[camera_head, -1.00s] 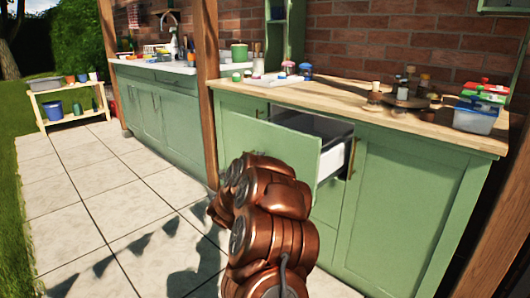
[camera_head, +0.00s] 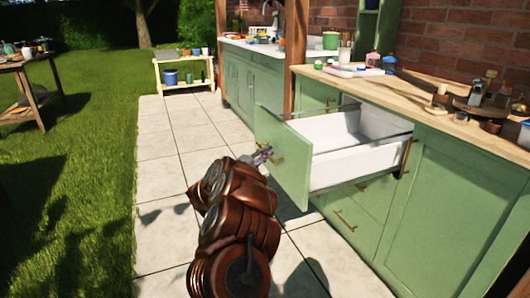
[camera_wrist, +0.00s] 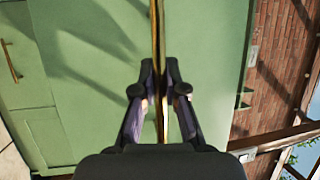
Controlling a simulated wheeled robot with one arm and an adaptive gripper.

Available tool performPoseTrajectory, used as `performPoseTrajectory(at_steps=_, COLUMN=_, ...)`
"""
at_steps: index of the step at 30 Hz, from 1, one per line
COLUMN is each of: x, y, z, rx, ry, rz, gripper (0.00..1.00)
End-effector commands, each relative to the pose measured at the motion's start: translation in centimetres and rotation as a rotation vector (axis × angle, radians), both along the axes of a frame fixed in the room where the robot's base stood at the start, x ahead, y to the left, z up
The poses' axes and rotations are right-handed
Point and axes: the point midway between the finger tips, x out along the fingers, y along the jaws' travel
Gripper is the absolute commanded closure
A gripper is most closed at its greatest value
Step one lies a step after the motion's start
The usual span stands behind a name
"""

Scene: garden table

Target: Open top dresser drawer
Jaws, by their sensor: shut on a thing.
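The top drawer has a green front (camera_head: 282,150) and a white inner box (camera_head: 350,172). It is pulled far out of the green dresser (camera_head: 420,195), and its inside looks empty. My gripper (camera_head: 266,153) is at the outer face of the drawer front. In the wrist view my gripper (camera_wrist: 160,80) has its two dark fingers closed on either side of the long brass handle (camera_wrist: 158,35). The green drawer face (camera_wrist: 95,50) fills much of that view.
Closed drawers with a brass handle (camera_head: 346,220) lie below. Bottles and jars stand on the wooden countertop (camera_head: 420,113). A wooden post (camera_head: 296,60) rises behind the drawer. Paving (camera_head: 160,150) and grass (camera_head: 90,180) are open to the left.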

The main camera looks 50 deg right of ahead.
Motion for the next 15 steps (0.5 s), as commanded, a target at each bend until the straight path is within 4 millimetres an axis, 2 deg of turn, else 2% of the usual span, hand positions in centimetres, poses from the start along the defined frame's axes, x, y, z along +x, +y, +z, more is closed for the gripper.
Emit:
performPoseTrajectory(at_steps=14, x=-0.01, y=-0.13, z=0.04, rx=-0.001, ry=0.0, rz=-0.007, gripper=1.0)
performPoseTrajectory(at_steps=15, x=-0.01, y=-0.13, z=0.05, rx=-0.001, ry=0.0, rz=-0.007, gripper=0.86)
